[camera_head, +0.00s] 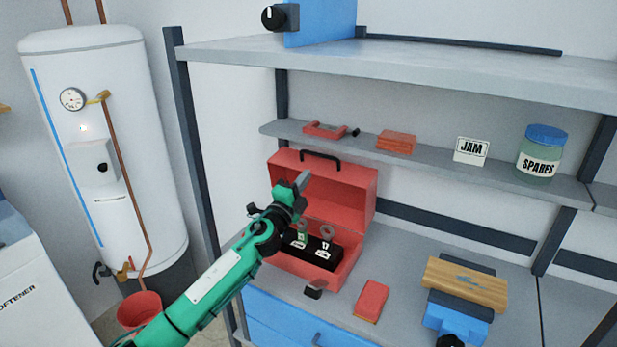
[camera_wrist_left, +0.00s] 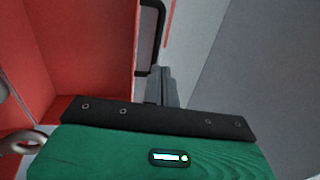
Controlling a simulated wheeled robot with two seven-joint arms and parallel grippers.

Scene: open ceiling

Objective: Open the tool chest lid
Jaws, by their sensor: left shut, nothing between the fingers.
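The red tool chest (camera_head: 349,267) stands on the workbench. Its lid (camera_head: 347,185) is raised to about upright, with a black handle (camera_head: 320,157) at its top edge. Inside, tagged keys (camera_head: 325,243) lie on a black insert. My left gripper (camera_head: 304,181) is in front of the raised lid, shut and empty. The left wrist view shows its fingertips (camera_wrist_left: 163,76) close to the lid's black handle (camera_wrist_left: 151,38); I cannot tell whether they touch. The red lid (camera_wrist_left: 90,45) fills the left of that view. My forearm hides the chest's left front. My right gripper is out of view.
A red block (camera_head: 371,300) and a wooden piece on a blue vise (camera_head: 466,282) are on the bench to the right. A narrow shelf (camera_head: 430,166) behind holds a jar (camera_head: 540,155) and a JAM card (camera_head: 470,151). A larger shelf (camera_head: 450,75) overhangs the bench.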

